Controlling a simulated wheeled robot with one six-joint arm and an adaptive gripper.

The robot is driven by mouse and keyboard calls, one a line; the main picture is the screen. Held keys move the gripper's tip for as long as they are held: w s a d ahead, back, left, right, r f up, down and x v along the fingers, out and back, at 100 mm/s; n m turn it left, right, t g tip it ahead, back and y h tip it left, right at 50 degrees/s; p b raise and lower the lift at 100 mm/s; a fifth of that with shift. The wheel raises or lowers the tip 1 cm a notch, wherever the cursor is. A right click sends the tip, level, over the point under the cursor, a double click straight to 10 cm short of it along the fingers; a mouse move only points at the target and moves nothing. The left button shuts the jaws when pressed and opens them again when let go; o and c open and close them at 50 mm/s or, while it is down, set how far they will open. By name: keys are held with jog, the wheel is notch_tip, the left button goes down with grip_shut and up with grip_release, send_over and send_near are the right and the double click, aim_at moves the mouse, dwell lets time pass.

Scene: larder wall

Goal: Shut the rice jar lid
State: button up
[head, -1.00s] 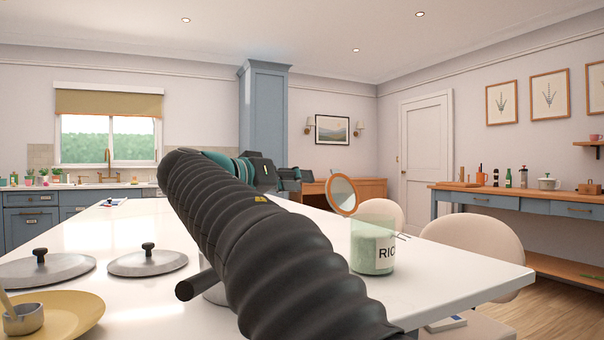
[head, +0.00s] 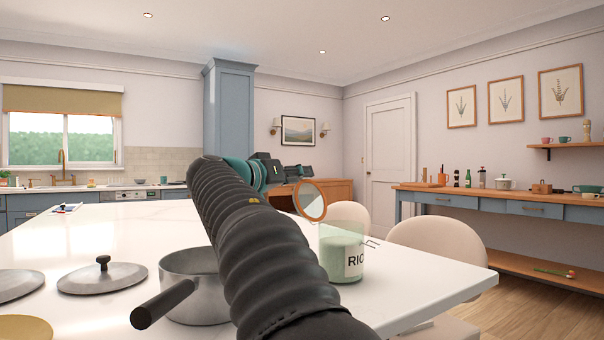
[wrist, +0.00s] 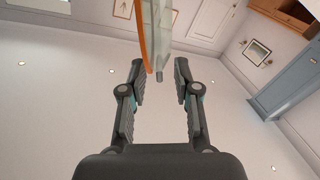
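The rice jar (head: 341,258) is clear glass with pale green-white contents and a RICE label. It stands upright near the right edge of the white counter. Its round lid (head: 311,201), with an orange-brown rim and pale inside, is open and stands tilted up at the jar's left side. My gripper (head: 304,170) is just above and behind the lid, partly hidden by my arm. In the wrist view, my gripper (wrist: 160,68) is open, its two fingers apart. The lid's orange rim (wrist: 142,38) and a pale body beside it show edge-on by the fingertips; contact is unclear.
A steel saucepan (head: 190,285) with a dark handle stands left of my arm. Pan lids (head: 102,279) and a yellow plate (head: 24,328) lie farther left. Cream chairs (head: 437,243) stand behind the counter's right edge. The counter's far left is mostly clear.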

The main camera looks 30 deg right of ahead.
jog(key=shift+w+d, duration=0.15)
jog(key=shift+d, duration=0.55)
grip_shut()
